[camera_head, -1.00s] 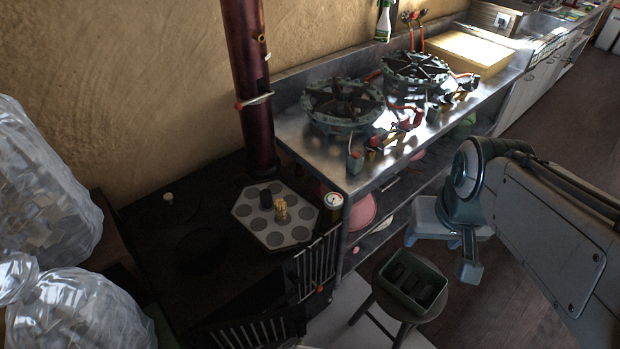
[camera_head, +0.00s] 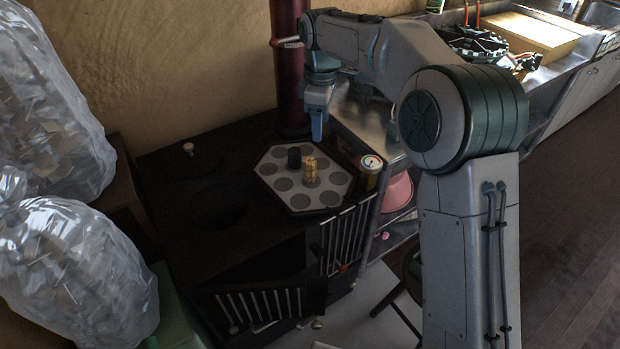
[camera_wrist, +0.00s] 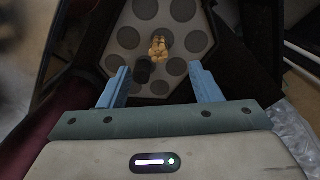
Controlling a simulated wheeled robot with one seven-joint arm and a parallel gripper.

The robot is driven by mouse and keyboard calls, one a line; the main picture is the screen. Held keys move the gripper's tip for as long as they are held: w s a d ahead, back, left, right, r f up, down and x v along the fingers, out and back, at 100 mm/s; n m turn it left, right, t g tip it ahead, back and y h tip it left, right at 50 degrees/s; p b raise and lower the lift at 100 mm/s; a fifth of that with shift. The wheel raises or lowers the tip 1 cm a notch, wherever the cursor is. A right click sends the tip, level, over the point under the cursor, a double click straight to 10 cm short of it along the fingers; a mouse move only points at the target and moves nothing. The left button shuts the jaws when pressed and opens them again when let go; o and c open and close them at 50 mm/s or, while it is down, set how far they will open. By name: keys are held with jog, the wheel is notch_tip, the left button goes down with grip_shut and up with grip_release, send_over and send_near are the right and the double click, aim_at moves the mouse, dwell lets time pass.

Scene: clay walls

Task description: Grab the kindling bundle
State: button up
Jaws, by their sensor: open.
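The kindling bundle (camera_head: 310,170) is a small tan bundle of sticks standing upright on a grey hexagonal tray (camera_head: 334,196) with round recesses, on top of the dark stove. My gripper (camera_head: 317,125) is above the back of the tray, pointing down. In the wrist view its blue fingers (camera_wrist: 156,82) are spread apart with nothing between them.
A dark red stovepipe (camera_head: 288,75) rises right behind my gripper. A gauge-topped can (camera_head: 370,170) stands right of the tray. The barred stove door (camera_head: 262,305) hangs open in front. Clear bags (camera_head: 75,270) fill the left side.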

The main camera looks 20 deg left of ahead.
aim_at(310, 161)
jog(key=shift+n, duration=0.7)
jog(key=a+f, duration=0.1)
jog(key=f, duration=0.2)
jog(key=a+f+b, duration=0.1)
jog(key=f, duration=0.3)
jog(key=a+f+b, duration=0.1)
jog(key=f, duration=0.2)
jog(key=shift+w+f, duration=0.25)
jog(key=shift+w, duration=0.1)
jog(key=shift+d+f+b, duration=0.1)
jog(key=shift+f+b, duration=0.75)
jog(key=shift+f, duration=2.25)
jog(key=shift+r, duration=0.1)
jog(key=shift+c, duration=0.4)
jog(key=c, duration=1)
